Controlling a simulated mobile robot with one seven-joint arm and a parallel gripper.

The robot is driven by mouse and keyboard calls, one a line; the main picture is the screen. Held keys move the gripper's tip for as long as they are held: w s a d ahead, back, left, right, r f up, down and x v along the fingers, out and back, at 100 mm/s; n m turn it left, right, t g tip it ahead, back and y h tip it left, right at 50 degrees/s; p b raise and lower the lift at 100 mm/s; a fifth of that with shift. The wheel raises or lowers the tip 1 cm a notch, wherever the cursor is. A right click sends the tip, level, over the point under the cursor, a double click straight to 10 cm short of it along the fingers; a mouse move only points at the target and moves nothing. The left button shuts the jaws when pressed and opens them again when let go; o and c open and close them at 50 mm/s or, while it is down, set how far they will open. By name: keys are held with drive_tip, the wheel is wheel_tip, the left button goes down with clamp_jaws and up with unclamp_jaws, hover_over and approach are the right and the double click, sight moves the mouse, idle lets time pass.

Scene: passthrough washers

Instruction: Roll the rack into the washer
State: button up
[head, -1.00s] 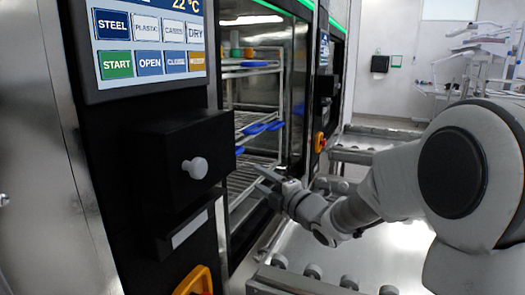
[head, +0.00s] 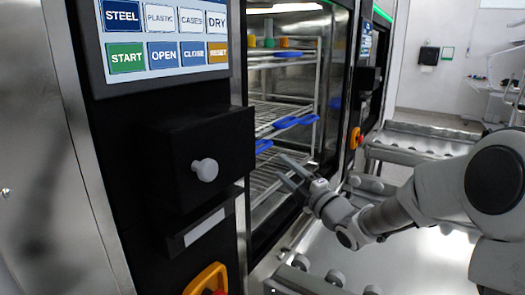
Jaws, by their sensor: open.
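The wire rack (head: 285,110) stands inside the open washer chamber, with several shelves holding blue items (head: 290,122) and coloured bottles or cups on top. The washer (head: 150,130) has a dark front and a lit touch panel (head: 163,40). My gripper (head: 287,174) is open, fingers pointing left toward the rack's lower front at the chamber opening. Whether a finger touches the rack I cannot tell. The rack's left side is hidden behind the washer's front column and black box.
A black box with a white knob (head: 205,169) juts out left of the opening. Below it is a yellow and red emergency switch (head: 207,281). A roller conveyor (head: 335,279) lies in front of the opening. Another conveyor (head: 420,140) stands farther back, by a second washer.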

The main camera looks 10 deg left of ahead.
sight(261, 149)
drive_tip(key=x, duration=1.1)
drive_tip(key=shift+w+a+b, duration=0.15)
drive_tip(key=shift+a+b, duration=0.05)
drive_tip(key=shift+b, duration=0.1)
drive_tip(key=shift+r, duration=0.1)
clamp_jaws()
idle(0.8)
